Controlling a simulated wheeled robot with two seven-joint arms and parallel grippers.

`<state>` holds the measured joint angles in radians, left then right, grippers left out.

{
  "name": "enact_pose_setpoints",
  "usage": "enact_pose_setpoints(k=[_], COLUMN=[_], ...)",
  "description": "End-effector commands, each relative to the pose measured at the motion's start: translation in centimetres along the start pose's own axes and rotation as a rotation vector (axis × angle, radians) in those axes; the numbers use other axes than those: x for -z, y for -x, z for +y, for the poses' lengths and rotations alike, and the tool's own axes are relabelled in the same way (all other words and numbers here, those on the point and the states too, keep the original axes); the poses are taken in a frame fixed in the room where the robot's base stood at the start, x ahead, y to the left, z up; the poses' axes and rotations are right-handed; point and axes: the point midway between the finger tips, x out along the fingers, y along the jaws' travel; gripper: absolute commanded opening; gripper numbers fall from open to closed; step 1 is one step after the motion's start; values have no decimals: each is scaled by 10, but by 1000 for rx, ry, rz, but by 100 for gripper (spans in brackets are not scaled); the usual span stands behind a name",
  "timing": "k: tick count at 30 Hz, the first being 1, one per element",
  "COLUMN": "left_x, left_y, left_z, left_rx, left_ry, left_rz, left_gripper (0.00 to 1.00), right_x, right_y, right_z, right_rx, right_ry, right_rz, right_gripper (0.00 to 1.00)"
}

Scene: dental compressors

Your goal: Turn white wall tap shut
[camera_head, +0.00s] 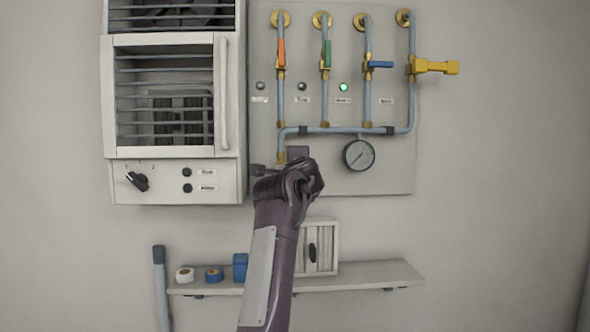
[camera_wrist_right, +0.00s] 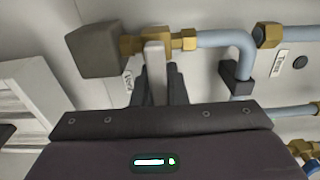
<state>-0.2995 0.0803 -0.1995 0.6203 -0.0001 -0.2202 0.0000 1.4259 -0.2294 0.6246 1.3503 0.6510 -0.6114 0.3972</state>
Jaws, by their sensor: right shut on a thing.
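The white wall tap's pale lever (camera_wrist_right: 154,62) shows in the right wrist view, in front of a brass fitting (camera_wrist_right: 188,40) on the pipe. My right gripper (camera_wrist_right: 156,88) is shut on this lever, with its dark fingers on either side. A dark grey block (camera_wrist_right: 92,50) ends the pipe at the left. In the head view my right gripper (camera_head: 298,175) is at the lower left of the pipe panel and hides the lever. My left gripper is not in view.
The panel carries orange (camera_head: 281,52), green (camera_head: 327,53), blue (camera_head: 380,64) and yellow (camera_head: 435,66) tap handles above a gauge (camera_head: 359,154). A louvred cabinet (camera_head: 228,95) is close on the left. A shelf (camera_head: 370,275) with tape rolls and a small box is below.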

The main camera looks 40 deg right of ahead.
Motion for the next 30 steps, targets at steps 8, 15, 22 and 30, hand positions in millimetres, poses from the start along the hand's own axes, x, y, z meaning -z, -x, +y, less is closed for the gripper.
enact_pose_setpoints(k=[8,15,22,30], left_x=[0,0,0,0], left_y=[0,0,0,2], left_z=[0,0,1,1], left_rx=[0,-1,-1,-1], left_ry=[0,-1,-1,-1], left_rz=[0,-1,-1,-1], left_gripper=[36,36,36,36], right_x=[-1,0,0,0], right_y=[0,0,0,0], right_z=[2,2,2,0], right_rx=[-5,-4,-4,-4], right_ry=[-7,-7,-6,12], right_rz=[-1,-1,-1,0], right_gripper=[0,30,35,35])
